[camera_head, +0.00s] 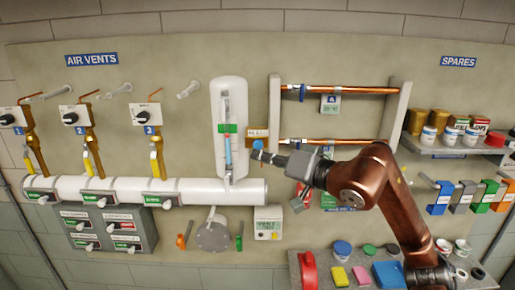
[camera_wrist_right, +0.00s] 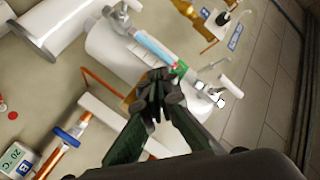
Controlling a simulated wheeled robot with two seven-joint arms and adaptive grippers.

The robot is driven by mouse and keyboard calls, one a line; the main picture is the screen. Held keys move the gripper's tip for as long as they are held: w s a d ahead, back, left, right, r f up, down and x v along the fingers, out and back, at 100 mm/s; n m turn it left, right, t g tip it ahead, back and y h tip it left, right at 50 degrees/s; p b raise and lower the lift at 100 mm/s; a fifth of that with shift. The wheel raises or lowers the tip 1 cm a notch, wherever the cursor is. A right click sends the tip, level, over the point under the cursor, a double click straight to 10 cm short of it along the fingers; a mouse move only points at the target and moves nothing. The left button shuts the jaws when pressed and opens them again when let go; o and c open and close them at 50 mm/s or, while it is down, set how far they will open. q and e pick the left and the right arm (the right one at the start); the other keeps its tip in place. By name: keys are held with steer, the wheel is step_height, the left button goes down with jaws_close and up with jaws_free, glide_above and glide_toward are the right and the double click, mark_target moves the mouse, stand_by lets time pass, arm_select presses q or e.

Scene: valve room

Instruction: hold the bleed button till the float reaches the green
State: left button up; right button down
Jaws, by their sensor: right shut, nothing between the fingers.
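The gauge tube (camera_head: 227,105) stands upright on the white vessel (camera_head: 240,100), with a green band (camera_head: 228,128) across it. Blue shows in the tube just below the band; I cannot make out a separate float. In the right wrist view, the tube's blue part (camera_wrist_right: 153,47) runs up to near the green band (camera_wrist_right: 179,69). A blue button (camera_head: 258,144) sits right of the vessel, under a small orange-and-white plate. My right gripper (camera_head: 257,155) is shut and empty, its tips at the button. They hide the button in the wrist view (camera_wrist_right: 158,92), so I cannot tell whether they touch.
Copper pipes (camera_head: 345,89) in a grey frame are on the panel to the right. A white main pipe (camera_head: 130,190) with air vents runs left. Shelves of cans and tubs (camera_head: 455,150) are at right. A bench with coloured items (camera_head: 340,276) lies below my right arm.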

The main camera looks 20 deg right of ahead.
mark_target(258, 144)
steer(key=s, duration=0.2)
steer(key=shift+s+a, duration=0.35)
steer(key=shift+a, duration=0.05)
stand_by(2.5)
steer(key=shift+s+a+r+m+y+p, duration=0.15)
steer(key=shift+s+m+p, duration=0.5)
steer(key=shift+m, duration=2.5)
steer(key=shift+s+a+f+m+y+p, duration=0.15)
steer(key=shift+s+m+p, duration=0.45)
steer(key=shift+m, duration=2.5)
steer(key=shift+s+a+r+m+p, duration=0.1)
steer(key=shift+s+a+m+p, duration=0.35)
steer(key=shift+m, duration=2.7)
steer(key=shift+d, duration=0.2)
steer(key=w+d+p, duration=0.1)
steer(key=w+d, duration=0.1)
steer(key=w, duration=0.6)
steer(key=shift+w+d, duration=0.15)
steer(key=shift+d, duration=0.1)
